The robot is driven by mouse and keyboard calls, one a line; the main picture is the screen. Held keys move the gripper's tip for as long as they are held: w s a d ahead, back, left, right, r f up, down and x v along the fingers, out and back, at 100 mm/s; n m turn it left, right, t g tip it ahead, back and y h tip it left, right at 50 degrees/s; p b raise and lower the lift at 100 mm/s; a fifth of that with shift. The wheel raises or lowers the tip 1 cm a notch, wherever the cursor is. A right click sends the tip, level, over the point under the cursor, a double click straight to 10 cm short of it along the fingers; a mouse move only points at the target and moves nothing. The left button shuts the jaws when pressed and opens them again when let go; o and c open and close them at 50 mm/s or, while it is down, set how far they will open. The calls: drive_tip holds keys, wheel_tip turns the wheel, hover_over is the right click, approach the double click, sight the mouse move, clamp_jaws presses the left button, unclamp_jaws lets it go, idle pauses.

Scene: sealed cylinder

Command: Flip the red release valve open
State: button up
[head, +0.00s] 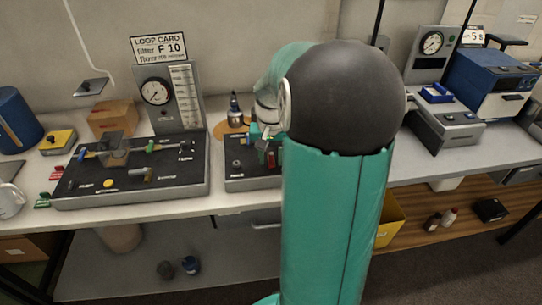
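A small red part (271,159), perhaps the release valve, shows on the right black panel (240,180), just left of my arm. A dark green piece stands right beside it. Most of this panel is hidden behind my teal and black arm. My gripper (266,132) is above this red part, at the left side of my arm. Its fingers are small and mostly hidden, so I cannot tell whether they are open or touch the red part. The left black panel (190,187) carries several small coloured valves and a grey gauge stand (180,118).
A loop card sign (158,47) tops the gauge stand. A cardboard box (113,118), a yellow block (58,141) and a blue cylinder (14,122) stand at left. A blue machine (490,80) and a second gauge unit (431,50) stand at right. Red and green tags (57,173) lie at the left panel's edge.

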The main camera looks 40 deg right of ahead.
clamp_jaws()
drive_tip(key=shift+s+d+n, duration=0.1)
drive_tip(key=shift+d+n, duration=0.05)
drive_tip(key=shift+n, duration=0.45)
drive_tip(key=shift+s+d+n, duration=0.1)
drive_tip(key=shift+d+n, duration=0.05)
drive_tip(key=shift+n, duration=0.45)
unclamp_jaws()
wheel_tip(320, 180, up, 14)
